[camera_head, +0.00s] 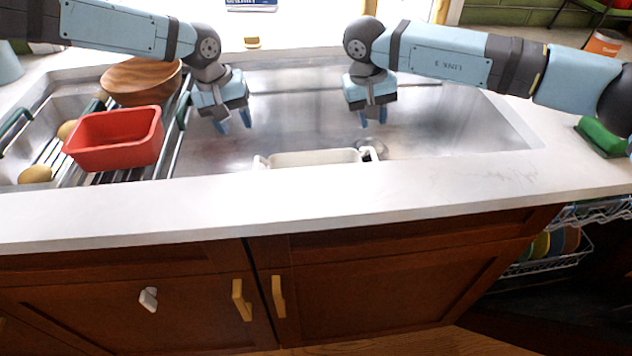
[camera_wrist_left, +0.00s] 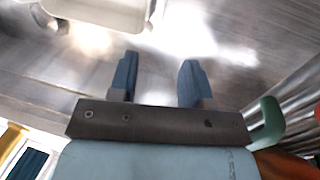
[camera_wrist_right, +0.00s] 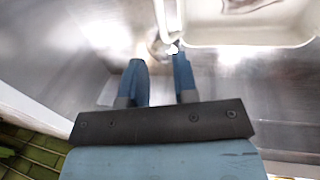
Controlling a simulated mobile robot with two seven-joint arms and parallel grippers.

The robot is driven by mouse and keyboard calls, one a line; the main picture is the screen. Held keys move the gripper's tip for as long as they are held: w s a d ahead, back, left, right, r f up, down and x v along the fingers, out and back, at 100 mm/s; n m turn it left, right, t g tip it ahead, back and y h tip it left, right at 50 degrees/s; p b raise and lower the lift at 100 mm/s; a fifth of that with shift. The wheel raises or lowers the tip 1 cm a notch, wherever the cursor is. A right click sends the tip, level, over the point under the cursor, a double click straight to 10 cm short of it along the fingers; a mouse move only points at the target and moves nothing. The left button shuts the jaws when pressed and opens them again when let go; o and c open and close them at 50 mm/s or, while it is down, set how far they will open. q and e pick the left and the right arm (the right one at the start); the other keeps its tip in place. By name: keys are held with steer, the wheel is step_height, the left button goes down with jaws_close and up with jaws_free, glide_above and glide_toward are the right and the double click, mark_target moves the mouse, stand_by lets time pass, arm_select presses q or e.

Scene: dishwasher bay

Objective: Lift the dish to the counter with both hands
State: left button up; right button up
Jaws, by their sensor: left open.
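The dish (camera_head: 315,157) is a cream-white rectangular dish with a handle at each end. It sits low in the steel sink, its front part hidden behind the counter's front strip. It also shows in the left wrist view (camera_wrist_left: 105,14) and the right wrist view (camera_wrist_right: 245,38). My left gripper (camera_head: 234,121) is open and empty over the sink, left of and apart from the dish. My right gripper (camera_head: 374,116) is open over the sink, near the dish's right end; in the right wrist view its fingers point toward a dish handle. The counter (camera_head: 420,185) runs along the sink's front.
A red bin (camera_head: 116,140) and a wooden bowl (camera_head: 141,80) rest on a rack at the sink's left. A green sponge-like item (camera_head: 601,136) lies on the right counter. An open dishwasher rack (camera_head: 545,264) is below right. The front counter strip is clear.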

mark_target(255, 164)
arm_select(q)
steer(key=d+f, duration=0.1)
steer(key=f, duration=0.8)
steer(key=d+f, duration=0.1)
steer(key=f, duration=0.3)
steer(key=shift+d+f, duration=0.25)
steer(key=shift+d, duration=0.1)
arm_select(e)
steer(key=d+f, duration=0.1)
steer(key=f, duration=0.8)
steer(key=d+f, duration=0.1)
steer(key=f, duration=0.3)
steer(key=shift+d+f, duration=0.25)
steer(key=shift+d, duration=0.05)
arm_select(q)
steer(key=c, duration=0.5)
arm_select(e)
jaws_close()
arm_select(q)
steer(key=shift+w+r, duration=0.1)
jaws_close()
arm_select(e)
steer(key=shift+w, duration=0.1)
